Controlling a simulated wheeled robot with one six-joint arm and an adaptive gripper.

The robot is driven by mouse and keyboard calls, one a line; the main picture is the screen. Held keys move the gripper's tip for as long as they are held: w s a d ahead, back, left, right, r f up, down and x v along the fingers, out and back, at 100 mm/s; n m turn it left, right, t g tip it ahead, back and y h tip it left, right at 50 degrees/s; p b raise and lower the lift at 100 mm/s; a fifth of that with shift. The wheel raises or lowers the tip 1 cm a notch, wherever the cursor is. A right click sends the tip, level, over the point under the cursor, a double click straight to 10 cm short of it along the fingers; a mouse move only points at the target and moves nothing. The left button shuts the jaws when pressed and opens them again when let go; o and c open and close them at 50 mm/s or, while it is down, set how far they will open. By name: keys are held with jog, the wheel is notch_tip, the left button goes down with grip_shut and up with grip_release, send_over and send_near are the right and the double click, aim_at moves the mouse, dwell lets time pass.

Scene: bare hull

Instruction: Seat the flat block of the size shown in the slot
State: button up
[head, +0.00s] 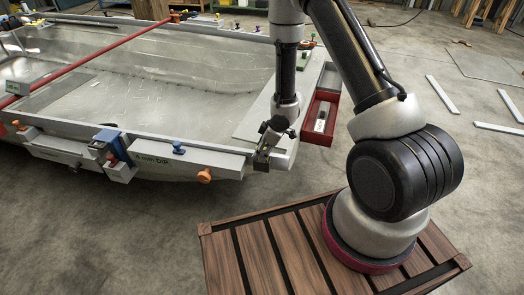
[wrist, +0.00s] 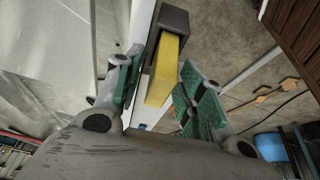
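A flat yellow block (wrist: 163,70) shows in the wrist view, lying along a dark grey holder (wrist: 173,18) beside a pale rail. My gripper (wrist: 161,64) has its green-padded fingers apart, one on each side of the yellow block, with gaps visible. In the head view my gripper (head: 264,150) is low at the front right corner of the hull frame; the block there is hidden or too small to tell. A grey front panel (head: 152,160) carries a size label that seems to read "4 mm bar". I cannot make out which opening is the slot.
The open metal hull (head: 170,92) fills the left. A blue clamp (head: 112,146) and orange knob (head: 204,176) sit on its front rail. A red tray (head: 318,135) stands right of my gripper. A red bar (head: 100,55) crosses the hull.

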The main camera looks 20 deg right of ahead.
jog(key=shift+r, duration=0.15)
jog(key=d+r+m+t+h, duration=0.1)
jog(key=d+r+m+h, duration=0.1)
jog(key=d+r, duration=0.8)
jog(key=d+r+m+t+h, duration=0.2)
jog(key=d+r, duration=0.2)
jog(key=r, duration=1.2)
jog(key=s+d+r+m+h, duration=0.25)
jog(key=s+d+r, duration=0.3)
jog(key=r, duration=0.45)
jog(key=s+a+r+m+y, duration=0.1)
jog(key=s+a+r+m, duration=0.1)
jog(key=s, duration=0.8)
jog(key=s+a+r+m+g+y, duration=0.1)
jog(key=s+r, duration=0.4)
jog(key=s, duration=0.6)
jog(key=shift+a+m, duration=0.85)
jog(key=shift+m, duration=0.4)
